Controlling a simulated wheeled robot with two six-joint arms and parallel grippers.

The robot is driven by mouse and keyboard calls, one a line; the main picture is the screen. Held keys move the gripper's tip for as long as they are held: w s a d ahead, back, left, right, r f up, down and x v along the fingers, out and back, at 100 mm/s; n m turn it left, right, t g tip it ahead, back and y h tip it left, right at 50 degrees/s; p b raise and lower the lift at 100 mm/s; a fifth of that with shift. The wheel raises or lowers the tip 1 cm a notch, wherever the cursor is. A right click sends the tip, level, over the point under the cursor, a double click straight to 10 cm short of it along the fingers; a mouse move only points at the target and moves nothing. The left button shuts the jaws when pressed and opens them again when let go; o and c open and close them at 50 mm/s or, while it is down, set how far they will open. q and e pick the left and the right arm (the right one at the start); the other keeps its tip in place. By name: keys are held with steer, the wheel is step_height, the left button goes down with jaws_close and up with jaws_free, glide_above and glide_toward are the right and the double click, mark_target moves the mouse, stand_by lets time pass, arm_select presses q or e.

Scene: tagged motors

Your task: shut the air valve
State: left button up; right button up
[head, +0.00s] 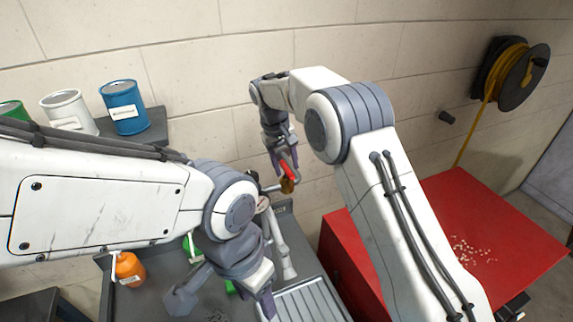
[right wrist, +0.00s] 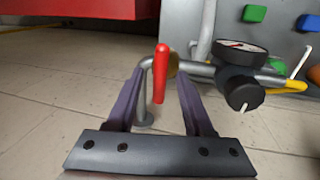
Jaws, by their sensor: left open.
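The air valve's red lever (head: 289,169) is near the wall in the head view, with a brass body (head: 287,186) below it. In the right wrist view the red lever (right wrist: 159,75) points along the view, on a grey pipe (right wrist: 198,69). My right gripper (right wrist: 161,76) is open, its two purple fingers apart on either side of the lever, with gaps visible. Whether either finger touches it cannot be told. In the head view my right gripper (head: 281,158) is at the lever. My left gripper (head: 267,304) is open, low over the grey bench, partly cut off by the frame.
A round gauge (right wrist: 241,53) with a black knob (right wrist: 241,90) sits right of the lever. A red cabinet (head: 480,225) stands right of the bench. Cans, including a blue one (head: 125,107), stand on a shelf.

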steer(key=shift+a+r+b, duration=0.1)
steer(key=shift+r+b, duration=0.25)
steer(key=shift+r, duration=0.1)
step_height(320, 180, up, 9)
steer(key=a+b, duration=0.1)
steer(key=shift+s+a+r, duration=0.2)
steer(key=shift+s+a, duration=0.1)
steer(key=shift+s, duration=0.1)
